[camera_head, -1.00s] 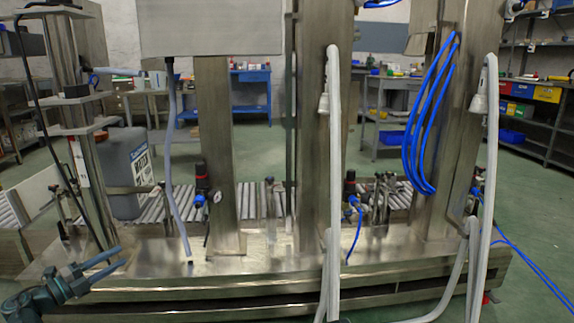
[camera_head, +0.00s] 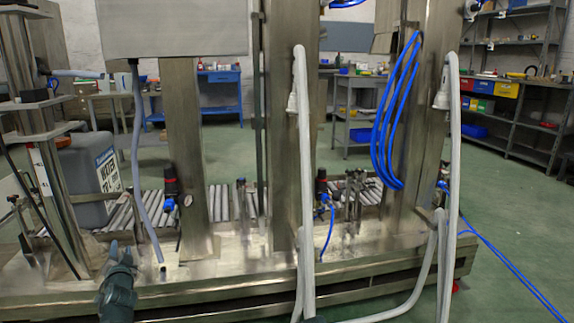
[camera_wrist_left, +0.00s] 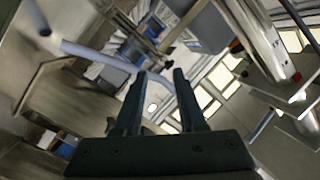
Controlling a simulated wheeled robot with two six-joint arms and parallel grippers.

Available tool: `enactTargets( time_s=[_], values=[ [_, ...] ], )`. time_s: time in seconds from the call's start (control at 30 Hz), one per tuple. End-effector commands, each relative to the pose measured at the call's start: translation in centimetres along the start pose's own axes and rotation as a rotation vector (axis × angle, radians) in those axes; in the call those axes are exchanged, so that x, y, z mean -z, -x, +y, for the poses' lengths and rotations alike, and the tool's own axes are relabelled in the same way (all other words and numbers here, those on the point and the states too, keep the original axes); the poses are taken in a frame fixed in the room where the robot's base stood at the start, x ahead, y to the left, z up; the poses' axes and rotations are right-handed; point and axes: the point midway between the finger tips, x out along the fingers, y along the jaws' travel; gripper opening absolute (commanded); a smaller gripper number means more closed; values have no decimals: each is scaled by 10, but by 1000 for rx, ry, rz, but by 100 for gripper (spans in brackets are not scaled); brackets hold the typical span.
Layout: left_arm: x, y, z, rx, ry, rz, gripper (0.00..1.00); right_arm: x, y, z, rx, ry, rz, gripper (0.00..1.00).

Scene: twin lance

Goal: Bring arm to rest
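My left gripper (camera_head: 121,246) is low on the left in the head view, in front of the steel machine base (camera_head: 240,285). Its dark teal arm comes up from the bottom edge and the fingers point away from me. In the left wrist view the two fingers (camera_wrist_left: 158,73) stand apart with nothing between them, so it is open and empty. I cannot tell its exact distance from the machine.
Steel columns (camera_head: 183,150), a hanging grey hose (camera_head: 139,150), pale conduits (camera_head: 303,180) and blue tubes (camera_head: 388,130) stand ahead. A grey jug (camera_head: 88,185) is at the left behind the base. Green floor (camera_head: 520,220) is open at the right.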

Motion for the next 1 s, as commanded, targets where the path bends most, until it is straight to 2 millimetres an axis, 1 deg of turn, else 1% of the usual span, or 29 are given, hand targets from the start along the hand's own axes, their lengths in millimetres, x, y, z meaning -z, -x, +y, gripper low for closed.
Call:
enactTargets(
  time_s=[0.03, 0.07, 0.1, 0.17, 0.2, 0.27, 0.3, 0.37, 0.4, 0.47, 0.5, 0.57, 0.6, 0.67, 0.7, 0.83, 0.9, 1.0],
  values=[
    [-4, 12, 25, -39, 52, -80, 40, 0, 0, 0, 0, 0, 0, 50],
    [-8, 18, 39, -63, 83, -134, 40, 0, 0, 0, 0, 0, 0, 50],
    [-14, 27, 58, -99, 120, -205, 40, 0, 0, 0, 0, 0, 0, 50],
    [-22, 45, 89, -160, 170, -315, 40, 0, 0, 0, 0, 0, 0, 50],
    [-26, 60, 110, -206, 200, -389, 40, 0, 0, 0, 0, 0, 0, 50],
    [-32, 86, 143, -283, 235, -500, 40, 0, 0, 0, 0, 0, 0, 50],
    [-36, 105, 165, -338, 254, -574, 40, 0, 0, 0, 0, 0, 0, 50],
    [-39, 135, 194, -420, 273, -677, 40, 0, 0, 0, 0, 0, 0, 50],
    [-40, 155, 211, -471, 279, -739, 40, 0, 0, 0, 0, 0, 0, 50],
    [-41, 184, 232, -543, 282, -823, 40, 0, 0, 0, 0, 0, 0, 50],
    [-41, 202, 244, -587, 281, -873, 40, 0, 0, 0, 0, 0, 0, 50],
    [-40, 227, 258, -649, 276, -940, 40, 0, 0, 0, 0, 0, 0, 50],
    [-39, 244, 267, -689, 269, -982, 40, 0, 0, 0, 0, 0, 0, 50],
    [-38, 267, 277, -743, 258, -1038, 40, 0, 0, 0, 0, 0, 0, 50],
    [-36, 283, 283, -779, 249, -1074, 40, 0, 0, 0, 0, 0, 0, 50],
    [-32, 331, 297, -889, 210, -1182, 40, 0, 0, 0, 0, 0, 0, 50],
    [-13, 336, 286, -899, 189, -1183, 40, -1, 22, 2, 0, 1, 0, 50],
    [5, 344, 279, -910, 158, -1176, 40, -2, 40, 4, 0, 2, -1, 50]
  ],
)
